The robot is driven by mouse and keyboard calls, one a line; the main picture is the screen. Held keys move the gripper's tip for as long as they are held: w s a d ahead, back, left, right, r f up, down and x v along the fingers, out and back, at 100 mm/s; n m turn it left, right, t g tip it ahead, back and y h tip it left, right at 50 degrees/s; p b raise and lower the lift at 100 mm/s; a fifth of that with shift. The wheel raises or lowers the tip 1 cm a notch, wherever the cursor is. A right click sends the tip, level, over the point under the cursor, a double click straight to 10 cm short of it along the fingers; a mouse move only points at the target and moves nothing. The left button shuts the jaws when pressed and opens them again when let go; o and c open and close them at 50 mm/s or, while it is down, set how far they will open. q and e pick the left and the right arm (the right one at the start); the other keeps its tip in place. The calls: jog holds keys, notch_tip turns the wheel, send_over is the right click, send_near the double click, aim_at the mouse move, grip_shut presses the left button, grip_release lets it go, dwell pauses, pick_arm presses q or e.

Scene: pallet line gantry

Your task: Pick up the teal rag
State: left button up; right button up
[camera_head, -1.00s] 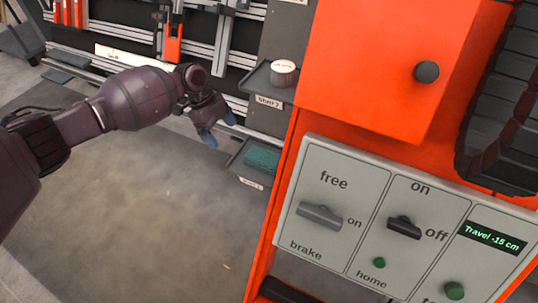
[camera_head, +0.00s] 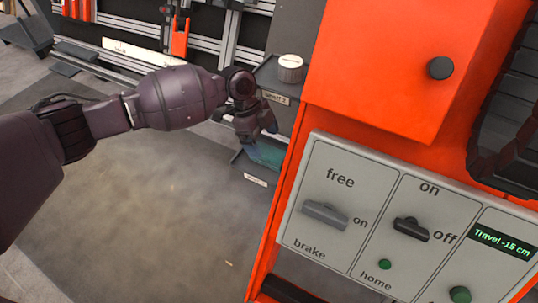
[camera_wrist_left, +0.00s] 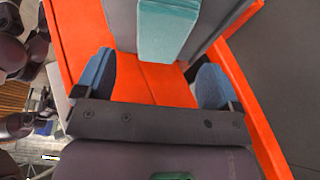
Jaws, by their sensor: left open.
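The teal rag (camera_head: 268,155) lies on the lower small dark shelf (camera_head: 243,162) beside the orange cabinet, partly hidden behind my left gripper (camera_head: 260,138). In the left wrist view the rag (camera_wrist_left: 168,32) is a pale teal block shape at the top centre, beyond the fingertips. My left gripper (camera_wrist_left: 155,80) shows there with its two blue fingers wide apart and nothing between them. In the head view it is close to the rag; whether they touch cannot be told. My right gripper is not in view.
Just above is an upper shelf (camera_head: 268,75) with a white-topped round container (camera_head: 291,68). The orange cabinet (camera_head: 385,60) and its grey switch panel (camera_head: 365,225) stand close on the right. A rail rack (camera_head: 140,25) is behind. The floor (camera_head: 160,230) at left is clear.

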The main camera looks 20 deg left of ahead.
aim_at(270, 153)
pick_arm(q)
jog(key=b+x, duration=0.1)
jog(key=x, duration=0.4)
jog(key=shift+s+d+f, duration=0.1)
jog(key=shift+d, duration=0.05)
dwell(0.3)
jog(key=c, duration=1)
